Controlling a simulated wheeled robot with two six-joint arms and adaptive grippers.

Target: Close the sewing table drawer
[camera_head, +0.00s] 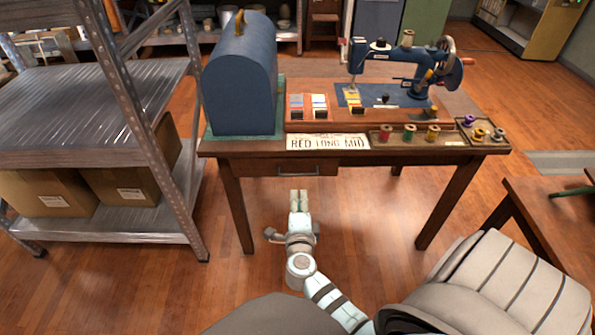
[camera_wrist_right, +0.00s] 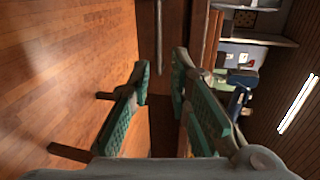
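The sewing table (camera_head: 384,151) is dark wood. Its drawer (camera_head: 258,169) is under the left part of the top and has a metal bar handle (camera_head: 298,173). How far the drawer stands out is hard to tell. My right gripper (camera_head: 299,192) is in front of and below the drawer, apart from the handle in the head view. In the right wrist view, which is turned sideways, my right gripper (camera_wrist_right: 161,66) has its teal-padded fingers apart with nothing between them. The handle (camera_wrist_right: 158,35) shows beyond the fingertips. My left gripper is not in view.
On the table stand a blue domed case (camera_head: 241,85), a blue sewing machine (camera_head: 400,65), thread spools (camera_head: 432,132) and a sign (camera_head: 328,142). A metal shelf (camera_head: 90,100) with cardboard boxes is at left. Another table (camera_head: 545,215) is at right. The floor under the sewing table is clear.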

